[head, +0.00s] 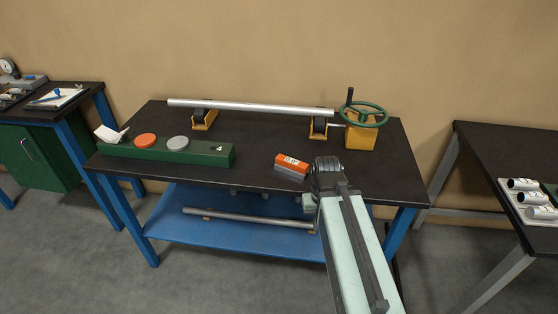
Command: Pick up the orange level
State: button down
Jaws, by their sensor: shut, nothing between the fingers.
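The orange level (291,165) is a small block with an orange upper part, a pale display on it and a grey base. It lies on the dark top of the middle workbench (254,176), near the front edge and right of centre. My arm reaches in from the lower right. My gripper (310,203) is just right of and in front of the level, close to the table's front edge. It is shut and empty, apart from the level. The gripper is small in view and partly hidden by my own wrist.
A green box (166,151) with orange and grey discs stands to the left. Behind, a metal pipe (250,106) rests on yellow roller stands (204,119) beside a green handwheel (364,115). The tabletop between box and level is clear. Another table (500,165) stands right.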

aim_at(298, 169)
jog(key=k, duration=0.85)
jog(key=u, duration=0.15)
jog(key=i, duration=0.95)
jog(key=z, duration=0.05)
jog(key=k, duration=1.3)
jog(key=u, duration=0.25)
jog(key=i, duration=0.75)
jog(key=u, duration=0.75)
jog(key=i, duration=1.25)
jog(key=u, duration=0.25)
